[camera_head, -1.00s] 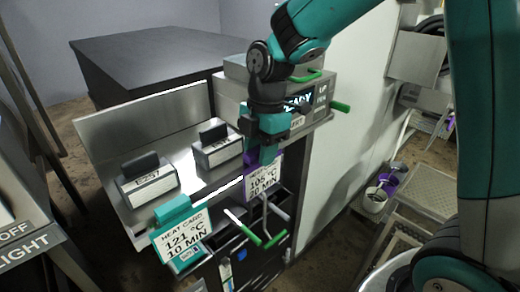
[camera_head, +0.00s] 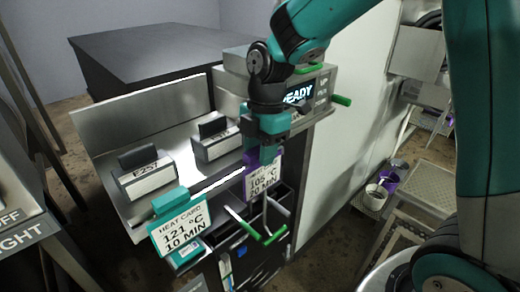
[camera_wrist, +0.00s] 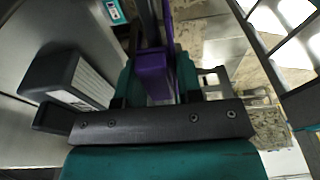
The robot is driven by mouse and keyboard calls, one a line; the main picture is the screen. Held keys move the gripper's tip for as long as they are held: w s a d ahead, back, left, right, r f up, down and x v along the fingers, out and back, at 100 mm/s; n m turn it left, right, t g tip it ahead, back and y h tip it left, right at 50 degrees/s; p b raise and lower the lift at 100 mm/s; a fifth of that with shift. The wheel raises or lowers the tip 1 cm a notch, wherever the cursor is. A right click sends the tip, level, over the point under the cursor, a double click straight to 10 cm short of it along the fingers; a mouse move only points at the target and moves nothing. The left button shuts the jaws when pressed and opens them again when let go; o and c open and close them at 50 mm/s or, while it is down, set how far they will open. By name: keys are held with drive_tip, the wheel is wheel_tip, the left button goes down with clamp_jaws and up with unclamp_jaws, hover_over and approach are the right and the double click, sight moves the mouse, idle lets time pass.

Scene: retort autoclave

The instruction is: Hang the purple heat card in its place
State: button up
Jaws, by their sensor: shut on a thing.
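The purple heat card (camera_head: 263,179), with a white face reading 105 °C, hangs upright under my gripper (camera_head: 264,152) at the right end of the steel shelf's front edge. My gripper is shut on the card's purple top. In the wrist view the purple top (camera_wrist: 152,75) sits between my gripper's teal fingers (camera_wrist: 155,85). The card's white face is hidden there. I cannot tell whether the card touches the shelf edge. A teal heat card (camera_head: 179,229) reading 121 °C 10 MIN hangs on the front edge at the left.
Two labelled blocks with dark handles, one at the left (camera_head: 148,178) and one nearer the middle (camera_head: 216,140), stand on the steel shelf (camera_head: 185,184). A control box with a READY display (camera_head: 298,95) is behind my gripper. Green-tipped levers (camera_head: 272,237) stick out below the card.

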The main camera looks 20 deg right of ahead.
drive_tip(key=o, duration=1)
wheel_tip(320, 180, up, 17)
drive_tip(key=d, duration=0.2)
drive_tip(key=shift+w+d, duration=0.2)
drive_tip(key=shift+w, duration=0.25)
drive_tip(key=s+a+f+m+y+b, duration=0.1)
drive_tip(key=s+a+f+m+b, duration=0.1)
drive_tip(key=s+a+f+m, duration=0.2)
drive_tip(key=s+a+f+m+y+b, duration=0.1)
drive_tip(key=s+a+f+m, duration=0.3)
drive_tip(key=s+f+m, duration=0.6)
drive_tip(key=s+f+b, duration=0.1)
drive_tip(key=s, duration=0.4)
drive_tip(key=shift+s+m+t+y+b, duration=0.3)
drive_tip(key=shift+s+y, duration=0.1)
drive_tip(key=shift+a, duration=0.1)
